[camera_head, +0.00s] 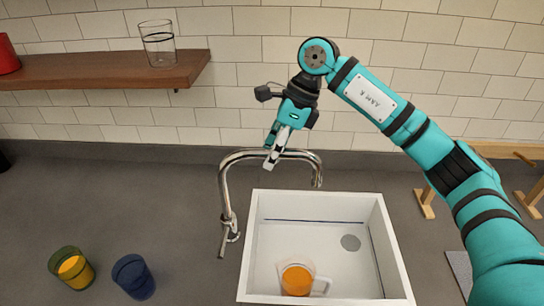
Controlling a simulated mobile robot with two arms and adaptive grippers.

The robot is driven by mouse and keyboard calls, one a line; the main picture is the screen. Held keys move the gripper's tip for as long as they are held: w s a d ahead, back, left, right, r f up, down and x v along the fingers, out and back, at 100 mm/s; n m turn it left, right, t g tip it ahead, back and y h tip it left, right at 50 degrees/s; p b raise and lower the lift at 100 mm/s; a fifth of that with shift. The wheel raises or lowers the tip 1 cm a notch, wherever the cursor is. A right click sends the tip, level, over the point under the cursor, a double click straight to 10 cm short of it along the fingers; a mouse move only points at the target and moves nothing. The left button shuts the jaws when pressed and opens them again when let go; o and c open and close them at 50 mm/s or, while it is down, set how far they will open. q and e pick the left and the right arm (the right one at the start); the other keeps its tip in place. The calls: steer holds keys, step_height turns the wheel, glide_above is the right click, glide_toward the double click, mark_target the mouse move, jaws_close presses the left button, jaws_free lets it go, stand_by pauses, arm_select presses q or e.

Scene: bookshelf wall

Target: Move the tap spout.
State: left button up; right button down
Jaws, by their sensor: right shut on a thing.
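The chrome tap spout (234,159) rises from its base at the left of the white sink (250,235), arches right and bends down over the sink's back part. My right gripper (272,161) comes down from above at the top of the arch and is shut on the spout. Its fingers hide a short piece of the tube. The tap's base with a small lever (228,234) stands on the grey counter beside the sink. My left gripper is not in view.
A clear mug with orange contents (297,278) stands in the sink. A green cup (72,267) and a blue cup (133,277) stand on the counter at left. A glass (158,45) stands on the wooden shelf (110,69). A wooden stand (425,203) is at right.

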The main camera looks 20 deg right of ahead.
steer(key=c, duration=1.4)
jaws_free()
steer(key=shift+a, duration=0.1)
steer(key=shift+c, duration=0.2)
steer(key=o, duration=0.5)
steer(key=shift+s, duration=0.1)
steer(key=shift+c, duration=0.2)
steer(key=shift+r, duration=0.2)
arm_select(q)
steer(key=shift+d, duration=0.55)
arm_select(e)
steer(key=v, duration=1.1)
steer(key=shift+d+r, duration=0.25)
steer(key=shift+r, duration=0.05)
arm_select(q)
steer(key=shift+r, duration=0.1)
